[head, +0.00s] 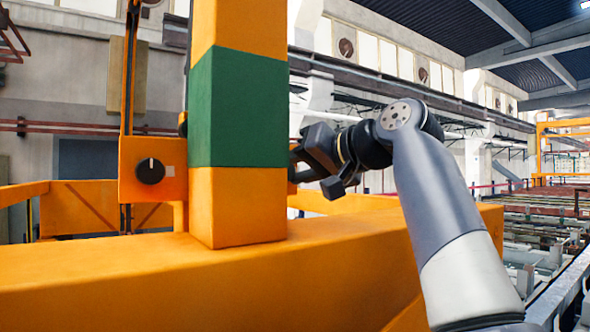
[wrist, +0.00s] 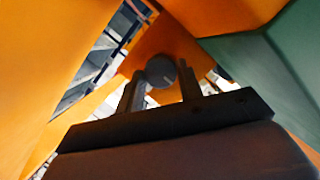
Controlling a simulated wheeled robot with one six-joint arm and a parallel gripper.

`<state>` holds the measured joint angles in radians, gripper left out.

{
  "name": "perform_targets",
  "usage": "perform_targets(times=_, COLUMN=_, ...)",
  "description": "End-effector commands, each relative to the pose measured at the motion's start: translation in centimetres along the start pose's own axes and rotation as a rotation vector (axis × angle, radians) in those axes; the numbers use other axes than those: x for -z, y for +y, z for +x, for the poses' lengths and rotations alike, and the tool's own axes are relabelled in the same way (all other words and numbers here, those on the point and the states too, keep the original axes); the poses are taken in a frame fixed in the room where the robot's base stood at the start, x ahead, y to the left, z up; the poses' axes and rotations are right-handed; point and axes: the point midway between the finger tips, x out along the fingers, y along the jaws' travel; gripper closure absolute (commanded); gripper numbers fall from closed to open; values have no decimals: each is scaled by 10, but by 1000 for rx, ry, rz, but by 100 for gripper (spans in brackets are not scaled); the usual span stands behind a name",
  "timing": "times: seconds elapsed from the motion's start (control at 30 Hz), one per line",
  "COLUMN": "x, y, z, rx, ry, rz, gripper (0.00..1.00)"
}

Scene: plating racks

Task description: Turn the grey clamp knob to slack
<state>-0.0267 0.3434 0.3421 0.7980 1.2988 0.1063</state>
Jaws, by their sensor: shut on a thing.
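The grey clamp knob (wrist: 160,70) shows in the wrist view as a round face with a faint pale mark, against an orange plate. My gripper (wrist: 160,82) has one finger on each side of it and is shut on it. In the head view my gripper (head: 312,163) reaches in from the right to just behind the right edge of the post. There the post and the fingers largely hide the knob, and I cannot read its setting.
An orange post with a green band (head: 238,107) stands close on the left of my gripper. A thick orange beam (head: 150,285) runs across the front. A black knob (head: 150,171) with an upright white line sits on an orange box left of the post.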

Motion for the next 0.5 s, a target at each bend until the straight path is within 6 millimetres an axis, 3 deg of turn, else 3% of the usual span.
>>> perform_targets(times=0.27, x=-1, y=1, z=1, rx=-1, ry=-2, rz=-1, gripper=88)
perform_targets(times=0.3, x=-1, y=1, z=1, rx=-1, ry=-2, rz=-1, gripper=64)
perform_targets(times=0.5, x=0, y=0, z=0, rx=-1, ry=-1, rz=-1, gripper=47)
